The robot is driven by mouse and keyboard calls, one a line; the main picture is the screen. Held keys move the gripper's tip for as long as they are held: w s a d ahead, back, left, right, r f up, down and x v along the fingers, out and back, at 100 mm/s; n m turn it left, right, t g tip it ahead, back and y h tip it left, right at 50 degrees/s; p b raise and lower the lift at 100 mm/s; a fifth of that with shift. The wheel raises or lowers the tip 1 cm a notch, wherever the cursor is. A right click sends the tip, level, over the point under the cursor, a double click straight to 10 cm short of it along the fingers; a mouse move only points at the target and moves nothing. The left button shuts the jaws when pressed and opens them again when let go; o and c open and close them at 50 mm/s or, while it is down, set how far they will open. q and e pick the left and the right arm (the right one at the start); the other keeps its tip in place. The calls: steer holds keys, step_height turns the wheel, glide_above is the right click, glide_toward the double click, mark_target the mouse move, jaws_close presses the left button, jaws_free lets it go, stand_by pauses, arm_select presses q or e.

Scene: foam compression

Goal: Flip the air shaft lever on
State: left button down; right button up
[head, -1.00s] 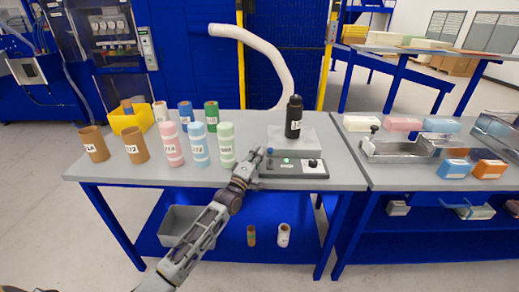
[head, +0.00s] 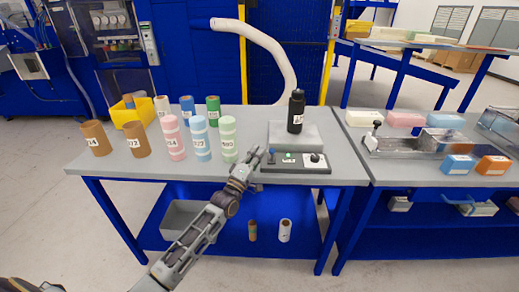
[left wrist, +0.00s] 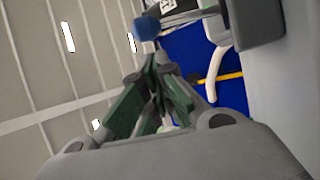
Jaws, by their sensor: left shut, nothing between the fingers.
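A dark control panel (head: 300,166) lies flat on the near right part of the grey table. A small lever with a blue knob (head: 272,152) stands at its left end, and the blue knob shows large at the top of the left wrist view (left wrist: 146,28). My left gripper (head: 263,154) is shut and empty at the panel's left end, just left of the knob. In the left wrist view its green-padded fingers (left wrist: 160,112) meet below the knob; I cannot tell if they touch the lever. A black cylinder (head: 296,112) stands upright on a grey block (head: 293,136) behind the panel.
The panel has a small green light (head: 289,156) and a black knob (head: 315,157). Pink (head: 172,138), blue (head: 199,137) and green (head: 228,138) rolls stand left of the gripper. Brown tubes (head: 136,140) and a yellow bin (head: 127,113) stand further left. A second table (head: 400,174) adjoins at right.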

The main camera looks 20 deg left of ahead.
arm_select(q)
steer(key=shift+v, duration=2.4)
steer(key=shift+r, duration=0.1)
